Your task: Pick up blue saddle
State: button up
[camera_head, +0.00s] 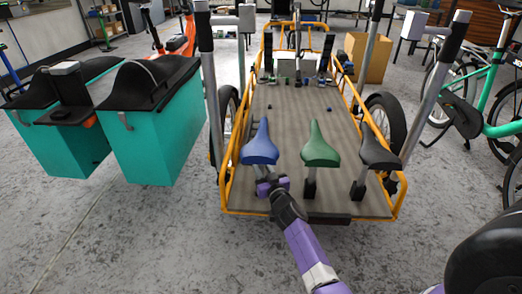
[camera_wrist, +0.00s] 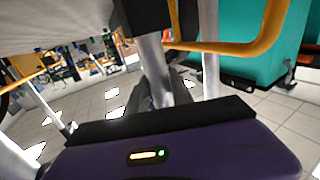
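The blue saddle (camera_head: 260,148) stands upright at the front left of the cargo bike's flat bed (camera_head: 290,105), its nose pointing to the back. A green saddle (camera_head: 320,152) stands to its right, and a black saddle (camera_head: 378,154) is further right. My purple gripper (camera_head: 270,184) is just below the blue saddle's wide end, at its post. I cannot tell if it touches the post. In the wrist view, a silver post (camera_wrist: 153,62) rises close beyond the gripper's purple body.
An orange frame rail (camera_head: 226,165) borders the bed. Silver upright bars (camera_head: 212,95) stand at its sides. Teal boxes with black tops (camera_head: 160,140) are at the left. A green bicycle (camera_head: 490,95) is at the right. The floor at the front left is clear.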

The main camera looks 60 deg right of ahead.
grip_shut()
jog(key=shift+r, duration=0.15)
jog(key=shift+r, duration=0.15)
notch_tip(320, 180, up, 20)
jog(key=p, duration=1.9)
send_over(261, 139)
jog(key=shift+s+f, duration=0.1)
jog(key=shift+f, duration=0.1)
notch_tip(261, 139, up, 10)
jog(key=p, duration=1.1)
dwell(0.4)
jog(key=shift+a, duration=0.1)
dwell(0.3)
